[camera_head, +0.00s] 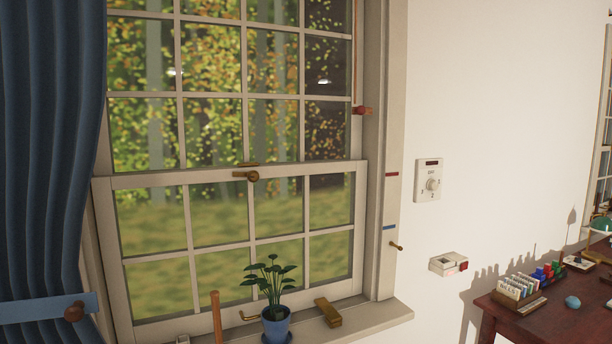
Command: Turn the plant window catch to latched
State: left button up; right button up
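The window catch (250,175) is a small brass-coloured piece at the middle of the window's meeting rail, where the lower sash (300,173) meets the upper panes. Its lever looks to lie along the rail, but it is too small to tell its setting. A green plant in a blue pot (276,326) stands on the sill below the lower sash. Neither of my grippers is in view.
A blue curtain (50,150) hangs at the left. A wooden block (328,312) and an upright wooden stick (216,318) are by the sill. A dial plate (428,180) is on the wall. A dark red table (520,323) with small items stands at right.

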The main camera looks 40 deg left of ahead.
aim_at(254, 177)
jog(key=u, duration=0.35)
jog(key=i, duration=0.95)
jog(key=u, duration=0.65)
